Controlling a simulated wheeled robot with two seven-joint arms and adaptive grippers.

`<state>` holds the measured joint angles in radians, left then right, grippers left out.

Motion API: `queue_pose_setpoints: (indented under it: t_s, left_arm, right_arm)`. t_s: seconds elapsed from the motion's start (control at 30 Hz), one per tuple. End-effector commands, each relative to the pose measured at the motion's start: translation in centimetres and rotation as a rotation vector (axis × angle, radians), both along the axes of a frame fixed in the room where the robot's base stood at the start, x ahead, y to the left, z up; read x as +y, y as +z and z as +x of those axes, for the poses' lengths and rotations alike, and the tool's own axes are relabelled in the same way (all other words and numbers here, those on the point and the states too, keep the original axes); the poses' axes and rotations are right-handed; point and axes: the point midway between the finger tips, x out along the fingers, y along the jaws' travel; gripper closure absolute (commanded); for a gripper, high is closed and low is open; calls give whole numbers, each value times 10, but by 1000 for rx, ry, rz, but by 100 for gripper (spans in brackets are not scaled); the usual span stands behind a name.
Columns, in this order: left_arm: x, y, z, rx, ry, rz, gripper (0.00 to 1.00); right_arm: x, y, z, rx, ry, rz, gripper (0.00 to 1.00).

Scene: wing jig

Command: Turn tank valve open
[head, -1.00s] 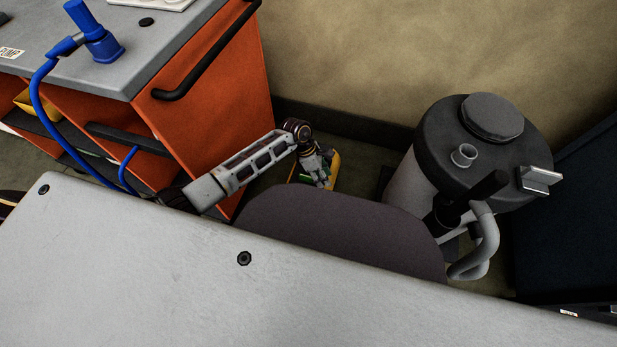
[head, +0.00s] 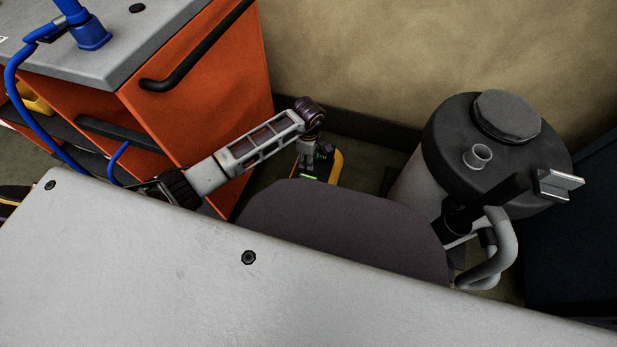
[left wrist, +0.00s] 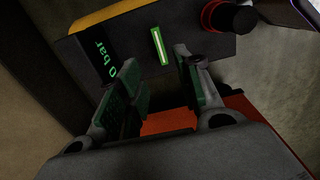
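My left gripper (head: 312,152) hangs over a dark device with a yellow edge (head: 337,165) on the floor, behind the grey chair-like back. In the left wrist view the gripper (left wrist: 160,88) is open, its green-padded fingers apart. Beyond them the device shows a dark face (left wrist: 200,45), a display reading "0 bar" (left wrist: 103,55) and a lit green strip (left wrist: 159,46). A black knob with a red collar (left wrist: 230,18) stands at its upper right. A grey tank with a black top (head: 455,140) stands at the right. I cannot tell which part is the tank valve.
An orange cabinet (head: 215,95) with a grey top stands left of the left arm. A pale tabletop (head: 150,280) fills the front. The dark rounded back (head: 345,225) lies between the tabletop and the device. A wall (head: 390,60) closes the back.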

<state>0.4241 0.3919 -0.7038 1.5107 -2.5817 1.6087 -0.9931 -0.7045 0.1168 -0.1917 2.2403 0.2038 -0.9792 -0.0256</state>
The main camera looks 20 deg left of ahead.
Motion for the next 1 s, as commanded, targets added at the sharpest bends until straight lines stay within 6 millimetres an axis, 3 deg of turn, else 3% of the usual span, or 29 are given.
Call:
queue_pose_setpoints:
  t_s: [0.27, 0.4, 1.0]
  left_arm:
    - [0, -18, 0, 1, 1, -1, 65]
    - [-1, -33, -1, 3, 1, -2, 65]
    - [-1, -95, -1, 1, 1, -2, 65]
  right_arm:
    - [2, -13, 0, -17, -10, 17, 60]
    - [4, -26, 0, -31, -21, 34, 60]
    - [9, -50, 3, -65, -18, 71, 60]
